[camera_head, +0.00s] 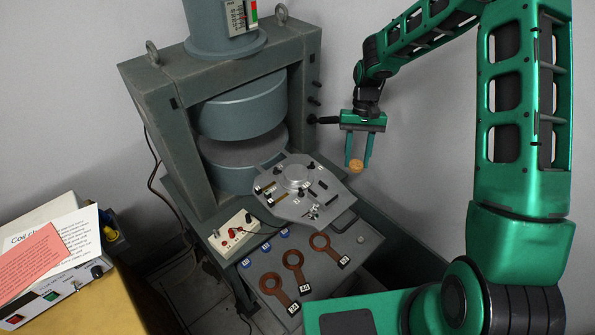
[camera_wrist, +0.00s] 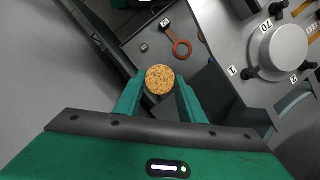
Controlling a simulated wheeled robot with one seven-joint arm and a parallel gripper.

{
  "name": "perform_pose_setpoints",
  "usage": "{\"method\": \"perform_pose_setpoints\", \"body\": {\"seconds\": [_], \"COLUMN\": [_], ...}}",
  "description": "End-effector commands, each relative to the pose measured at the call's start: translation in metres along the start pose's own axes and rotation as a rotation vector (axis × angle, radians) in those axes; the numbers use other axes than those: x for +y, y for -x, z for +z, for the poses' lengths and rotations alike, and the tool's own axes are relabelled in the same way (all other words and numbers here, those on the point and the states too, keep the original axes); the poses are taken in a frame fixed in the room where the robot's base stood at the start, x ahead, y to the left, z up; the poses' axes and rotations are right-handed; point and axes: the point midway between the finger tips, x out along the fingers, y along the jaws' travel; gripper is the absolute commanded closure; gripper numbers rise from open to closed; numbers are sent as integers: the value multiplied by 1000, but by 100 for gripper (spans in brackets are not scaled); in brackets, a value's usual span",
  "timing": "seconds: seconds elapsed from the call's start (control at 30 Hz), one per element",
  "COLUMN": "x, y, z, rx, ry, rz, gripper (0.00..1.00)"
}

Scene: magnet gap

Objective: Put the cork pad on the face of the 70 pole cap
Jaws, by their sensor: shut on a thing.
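The cork pad (camera_head: 356,165) is a small round tan disc. My gripper (camera_head: 358,160) is shut on it, with a finger on each side, and holds it in the air to the right of the grey plate. In the wrist view the cork pad (camera_wrist: 159,80) shows face-on between the fingertips of my gripper (camera_wrist: 160,84). The 70 pole cap (camera_wrist: 279,50) is a round silver disc on the plate, with a label reading 70 beside it. It also shows in the head view (camera_head: 295,176), to the left of the pad. The cap's face looks bare.
The plate (camera_head: 270,202) carries small knobs and pins around the cap. The magnet's round poles (camera_head: 240,105) and heavy frame stand behind it. Below lie several copper ring paddles (camera_head: 293,258) and a cream switch box (camera_head: 234,235). Open air separates my gripper from the plate.

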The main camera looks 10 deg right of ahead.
Motion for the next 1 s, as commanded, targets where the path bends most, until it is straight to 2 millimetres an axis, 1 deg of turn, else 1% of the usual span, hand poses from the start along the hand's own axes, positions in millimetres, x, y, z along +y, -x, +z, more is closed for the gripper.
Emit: {"method": "perform_pose_setpoints", "body": {"seconds": [0.27, 0.47, 0.77, 1.0], "x": [-31, -67, -121, -164], "y": [16, 34, 58, 75], "z": [13, 32, 70, 109], "rx": [3, 4, 5, 4], "ry": [-162, -348, -651, -905], "rz": [-49, -105, -196, -273], "gripper": [85, 85, 85, 85]}}
